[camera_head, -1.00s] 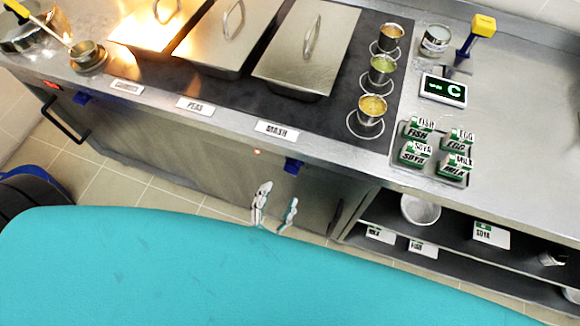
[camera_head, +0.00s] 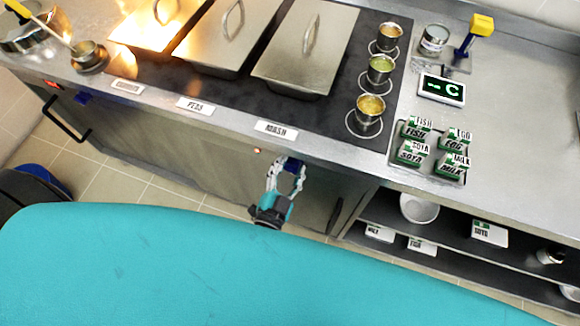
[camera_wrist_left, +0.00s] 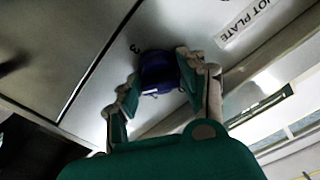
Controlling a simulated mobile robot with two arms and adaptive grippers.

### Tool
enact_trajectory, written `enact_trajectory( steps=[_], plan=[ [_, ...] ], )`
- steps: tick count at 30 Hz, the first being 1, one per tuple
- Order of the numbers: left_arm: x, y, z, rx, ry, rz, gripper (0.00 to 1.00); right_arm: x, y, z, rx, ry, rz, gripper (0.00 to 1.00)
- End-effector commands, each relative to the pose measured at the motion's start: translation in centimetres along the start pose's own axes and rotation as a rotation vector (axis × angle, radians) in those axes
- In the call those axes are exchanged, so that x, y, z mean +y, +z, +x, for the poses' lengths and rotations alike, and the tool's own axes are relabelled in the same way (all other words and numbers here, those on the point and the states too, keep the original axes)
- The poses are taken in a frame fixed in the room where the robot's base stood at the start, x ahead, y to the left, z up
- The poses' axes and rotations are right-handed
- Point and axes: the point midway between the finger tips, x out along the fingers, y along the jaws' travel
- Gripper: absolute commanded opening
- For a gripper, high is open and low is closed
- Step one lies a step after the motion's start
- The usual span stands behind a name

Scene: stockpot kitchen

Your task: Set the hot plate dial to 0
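The blue hot plate dial (camera_head: 292,166) is on the cabinet front below the MASH label, partly hidden by my left gripper (camera_head: 286,172). In the left wrist view the dial (camera_wrist_left: 160,74) sits between the two fingers of my left gripper (camera_wrist_left: 156,77). The fingers are spread, one on each side of it and very close; I cannot tell whether they touch it. A printed 3 (camera_wrist_left: 135,48) is beside the dial, and a HOT PLATE label (camera_wrist_left: 245,20) is at upper right. The dial's setting is not readable. My right gripper is not in view.
Another blue knob (camera_head: 82,98) and a black handle (camera_head: 64,122) are on the front at left. Lidded pans (camera_head: 305,50), small cups (camera_head: 370,108) and cartons (camera_head: 412,150) stand on the counter above. An open shelf (camera_head: 400,228) is to the right.

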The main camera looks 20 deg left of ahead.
Motion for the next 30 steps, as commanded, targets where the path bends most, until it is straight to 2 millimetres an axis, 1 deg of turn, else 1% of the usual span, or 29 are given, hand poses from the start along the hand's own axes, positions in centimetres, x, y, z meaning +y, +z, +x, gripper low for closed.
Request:
enact_trajectory(
  steps=[1, 7, 14, 20, 26, 30],
  plan=[
    [0.0, 0.0, 0.0, 0.0, 0.0, 0.0, 0.33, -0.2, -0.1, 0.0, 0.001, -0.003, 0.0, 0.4],
    [0.0, 0.0, 0.0, 0.0, 0.0, 0.0, 0.07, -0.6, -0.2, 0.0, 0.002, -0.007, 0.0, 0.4],
    [0.0, 0.0, 0.0, 0.0, -0.001, -0.017, 0.06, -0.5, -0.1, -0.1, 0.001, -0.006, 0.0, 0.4],
    [-0.1, -0.1, 0.0, -0.001, 0.0, -0.094, 0.06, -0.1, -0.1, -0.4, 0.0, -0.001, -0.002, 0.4],
    [-0.1, -0.1, 0.0, -0.001, -0.001, -0.244, 0.06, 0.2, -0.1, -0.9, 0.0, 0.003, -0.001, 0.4],
    [-0.1, -0.1, 0.0, 0.0, -0.001, -0.374, 0.06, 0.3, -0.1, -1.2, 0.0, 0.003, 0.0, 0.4]
  ],
)
